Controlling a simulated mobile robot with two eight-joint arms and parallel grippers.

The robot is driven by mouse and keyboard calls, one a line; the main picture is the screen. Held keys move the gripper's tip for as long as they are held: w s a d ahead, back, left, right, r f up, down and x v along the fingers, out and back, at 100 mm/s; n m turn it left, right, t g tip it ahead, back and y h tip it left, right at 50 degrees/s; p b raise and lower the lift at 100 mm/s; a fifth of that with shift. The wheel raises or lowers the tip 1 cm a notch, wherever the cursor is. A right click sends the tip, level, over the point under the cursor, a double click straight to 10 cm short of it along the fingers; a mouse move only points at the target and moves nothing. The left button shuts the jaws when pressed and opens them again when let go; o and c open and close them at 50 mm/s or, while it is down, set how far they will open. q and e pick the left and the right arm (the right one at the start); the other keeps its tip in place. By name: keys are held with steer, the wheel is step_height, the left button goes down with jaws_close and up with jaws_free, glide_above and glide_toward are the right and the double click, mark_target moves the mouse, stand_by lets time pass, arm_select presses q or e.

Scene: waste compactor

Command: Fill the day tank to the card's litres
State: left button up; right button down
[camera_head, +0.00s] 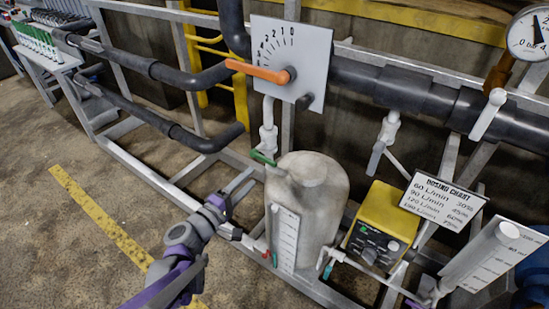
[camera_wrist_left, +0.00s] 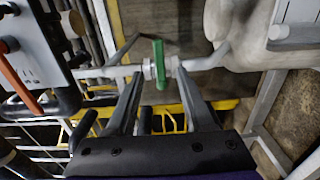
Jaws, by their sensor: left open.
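The day tank appears to be the pale, domed cylinder (camera_head: 325,205) right of centre in the head view, with a white graduated scale (camera_head: 285,240) on its front. A green valve handle (camera_head: 262,158) sits on the pipe at its upper left; it also shows in the left wrist view (camera_wrist_left: 160,65). My left gripper (camera_head: 246,180) is open and empty. In the wrist view its fingertips (camera_wrist_left: 160,78) lie either side of the green handle; contact cannot be told. No card with plain litres is readable. My right gripper is not in view.
An orange lever (camera_head: 258,72) sits on a scaled plate (camera_head: 305,75) above the tank. A yellow box (camera_head: 385,222), a dosing chart (camera_head: 443,200) listing L/min and percentages, and a graduated cylinder (camera_head: 480,255) stand to the right. A pressure gauge (camera_head: 528,35) is at upper right. Floor at left is clear.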

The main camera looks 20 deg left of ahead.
mark_target(267, 162)
arm_select(q)
steer(key=b+x, duration=0.1)
steer(key=x, duration=0.8)
steer(key=shift+w+d, duration=0.15)
steer(key=shift+w, duration=0.1)
jaws_close()
stand_by(1.0)
